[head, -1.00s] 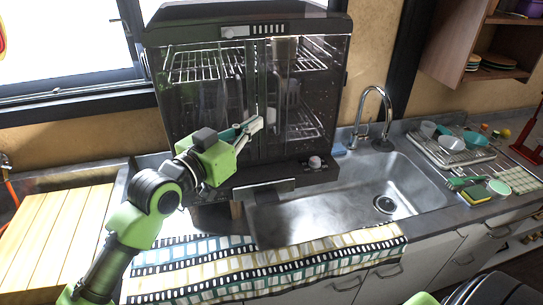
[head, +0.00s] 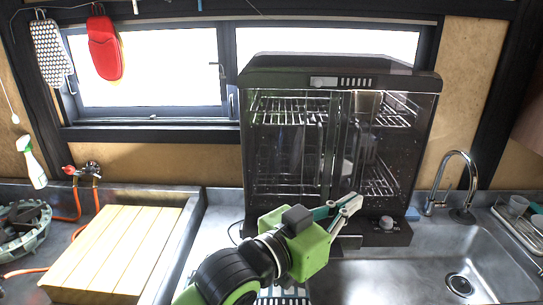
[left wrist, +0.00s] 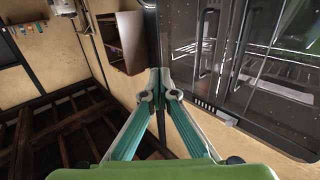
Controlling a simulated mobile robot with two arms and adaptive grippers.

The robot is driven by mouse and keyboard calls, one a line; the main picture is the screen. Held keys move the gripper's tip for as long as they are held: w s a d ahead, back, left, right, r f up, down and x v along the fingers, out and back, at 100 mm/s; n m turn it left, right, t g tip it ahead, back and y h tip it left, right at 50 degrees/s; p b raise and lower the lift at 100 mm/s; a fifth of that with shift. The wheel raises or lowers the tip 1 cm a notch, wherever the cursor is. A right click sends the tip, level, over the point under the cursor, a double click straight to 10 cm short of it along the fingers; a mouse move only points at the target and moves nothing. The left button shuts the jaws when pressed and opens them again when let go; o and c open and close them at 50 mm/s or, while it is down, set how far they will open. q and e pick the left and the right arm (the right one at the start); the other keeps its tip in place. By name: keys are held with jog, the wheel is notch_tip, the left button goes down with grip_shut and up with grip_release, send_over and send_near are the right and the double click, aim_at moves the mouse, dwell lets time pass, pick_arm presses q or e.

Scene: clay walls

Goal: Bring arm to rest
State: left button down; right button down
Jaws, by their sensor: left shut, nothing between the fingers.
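My left arm comes up from the bottom middle in the head view. Its green left gripper (head: 345,212) is in front of the lower part of the black dish cabinet (head: 290,150). In the left wrist view the two teal fingers (left wrist: 158,88) meet at their tips, with nothing between them. The cabinet (left wrist: 262,60) fills the right side of that view. I cannot tell whether the fingers touch the cabinet front. My right gripper is not in view.
A metal sink (head: 420,278) with a faucet (head: 456,180) lies to the right. A spray bottle (head: 32,165) and a red oven mitt (head: 104,45) are at the wall.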

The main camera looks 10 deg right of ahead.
pick_arm(q)
jog(key=a+f+n+t+y, duration=0.1)
jog(key=a+f+n+y, duration=0.75)
jog(key=a+f, duration=1.5)
jog(key=s+a+f+n+g+y, duration=0.1)
jog(key=s+a+f+g+y, duration=0.25)
jog(key=s+a+f, duration=0.6)
jog(key=s+a+f+n+g+y, duration=0.15)
jog(key=s+a+f+y, duration=0.35)
jog(key=s+a, duration=0.65)
notch_tip(320, 180, down, 26)
jog(key=g+h, duration=0.1)
jog(key=s+a+f+g, duration=0.1)
jog(key=s+a+f, duration=0.2)
jog(key=s+f, duration=1.4)
jog(key=shift+s+a+f+m+g, duration=0.2)
jog(key=shift+s+f+m+g, duration=0.1)
jog(key=shift+s+f+g, duration=0.15)
